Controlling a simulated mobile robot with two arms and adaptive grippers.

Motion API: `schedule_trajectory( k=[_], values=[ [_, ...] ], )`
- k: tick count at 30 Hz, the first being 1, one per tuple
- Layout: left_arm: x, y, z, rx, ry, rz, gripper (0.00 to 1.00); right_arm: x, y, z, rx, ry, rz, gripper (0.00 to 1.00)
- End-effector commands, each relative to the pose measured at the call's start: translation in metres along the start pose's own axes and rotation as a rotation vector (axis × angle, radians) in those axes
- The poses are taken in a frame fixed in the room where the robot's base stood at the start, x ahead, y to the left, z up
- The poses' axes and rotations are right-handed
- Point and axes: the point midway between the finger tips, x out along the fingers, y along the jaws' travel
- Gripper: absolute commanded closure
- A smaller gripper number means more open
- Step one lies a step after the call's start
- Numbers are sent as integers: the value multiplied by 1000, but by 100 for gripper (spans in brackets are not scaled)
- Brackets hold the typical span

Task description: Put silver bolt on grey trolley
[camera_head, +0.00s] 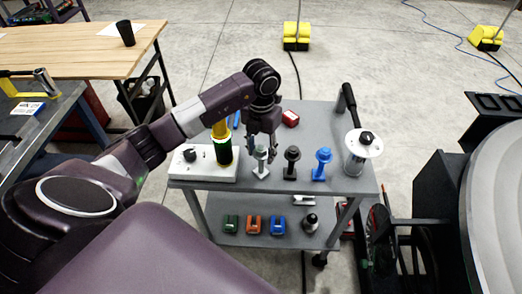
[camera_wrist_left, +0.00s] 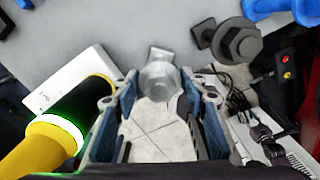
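The silver bolt (camera_head: 261,162) stands head up near the front edge of the grey trolley's top (camera_head: 318,128). My left gripper (camera_head: 262,141) points down just over the bolt. In the left wrist view the bolt's round head (camera_wrist_left: 158,80) shows between the tips of my open left gripper (camera_wrist_left: 157,98), with a gap on each side. Whether the fingers reach down past the head is hard to tell. Part of the bolt's shank is hidden in the wrist view. My right gripper is not in view.
A dark bolt (camera_head: 291,164) and a blue bolt (camera_head: 322,164) stand to the right. A black-and-yellow cylinder (camera_head: 222,148) is close on the left, by a white block (camera_head: 205,172). A white-topped canister (camera_head: 357,153) stands further right. Several small parts lie on the lower shelf (camera_head: 262,240).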

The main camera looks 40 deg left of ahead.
Motion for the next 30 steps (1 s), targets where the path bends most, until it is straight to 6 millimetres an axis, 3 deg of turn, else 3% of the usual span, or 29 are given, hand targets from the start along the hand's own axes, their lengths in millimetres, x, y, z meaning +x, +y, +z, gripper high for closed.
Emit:
schedule_trajectory(
  k=[3,15,25,30],
  values=[
    [0,0,0,0,1,0,46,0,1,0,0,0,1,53],
    [-8,0,1,0,-4,0,46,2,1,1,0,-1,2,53],
    [-74,1,2,1,-8,1,46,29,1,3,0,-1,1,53],
    [-104,1,1,-1,-4,2,46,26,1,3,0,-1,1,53]
  ],
)
